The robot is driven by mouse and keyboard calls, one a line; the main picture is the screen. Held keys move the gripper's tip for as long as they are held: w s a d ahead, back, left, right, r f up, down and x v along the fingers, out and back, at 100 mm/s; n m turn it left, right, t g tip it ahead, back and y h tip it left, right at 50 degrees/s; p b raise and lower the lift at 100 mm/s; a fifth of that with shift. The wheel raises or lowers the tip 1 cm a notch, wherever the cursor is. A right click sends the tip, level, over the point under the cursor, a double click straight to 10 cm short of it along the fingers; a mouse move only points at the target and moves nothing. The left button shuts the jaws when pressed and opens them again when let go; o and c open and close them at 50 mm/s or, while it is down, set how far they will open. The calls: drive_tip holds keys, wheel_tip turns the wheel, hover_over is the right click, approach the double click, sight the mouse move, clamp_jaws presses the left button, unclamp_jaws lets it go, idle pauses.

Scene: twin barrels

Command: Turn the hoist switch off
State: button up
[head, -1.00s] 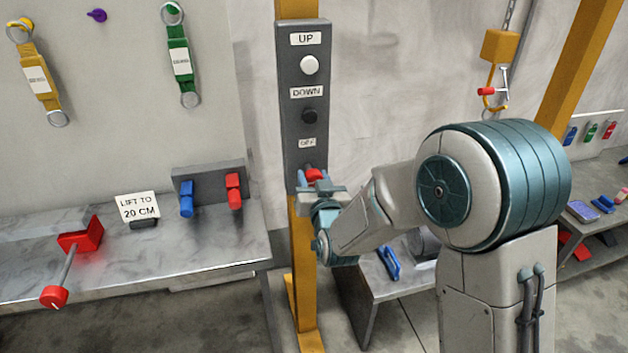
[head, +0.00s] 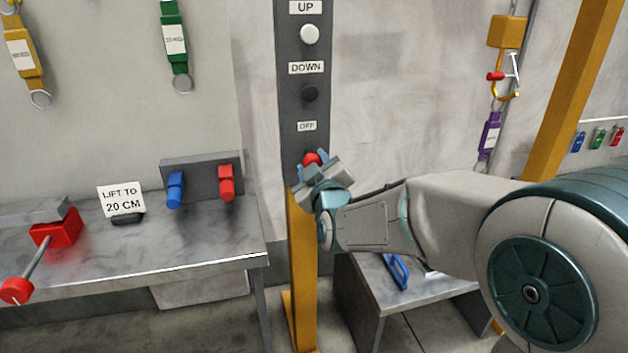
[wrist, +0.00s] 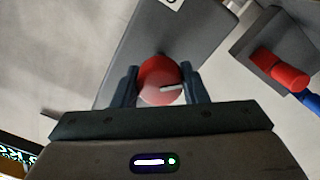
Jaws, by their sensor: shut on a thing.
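The hoist switch is a red round knob (head: 311,159) under the OFF label (head: 307,126), low on the dark grey control panel (head: 304,75). In the wrist view the red knob (wrist: 160,80) sits between the two fingers, with a pale pointer line running toward the right finger. My gripper (head: 318,172) is at the panel and shut on the knob, a finger on each side. In the head view the fingers hide part of the knob and look tilted.
The white UP button (head: 310,34) and black DOWN button (head: 309,92) are above. A yellow hoist hook (head: 507,80) hangs at the right with a purple sling (head: 489,135). A grey bench (head: 200,240) at left carries a blue lever (head: 175,188) and red lever (head: 226,182).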

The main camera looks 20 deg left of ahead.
drive_tip(key=n+b, duration=0.1)
drive_tip(key=n, duration=0.1)
drive_tip(key=n+b, duration=0.2)
drive_tip(key=shift+f+n, duration=0.2)
drive_tip(key=shift+n, duration=0.1)
drive_tip(key=n+b, duration=0.2)
drive_tip(key=n, duration=0.2)
drive_tip(key=shift+r, duration=0.15)
drive_tip(key=shift+n, duration=0.3)
drive_tip(key=o, duration=1)
drive_tip(key=shift+c, duration=0.2)
drive_tip(key=shift+y, duration=0.4)
drive_tip(key=v, duration=1.3)
drive_tip(key=shift+s+d+r, duration=0.2)
drive_tip(key=shift+s+d, duration=0.05)
drive_tip(key=shift+s, duration=0.1)
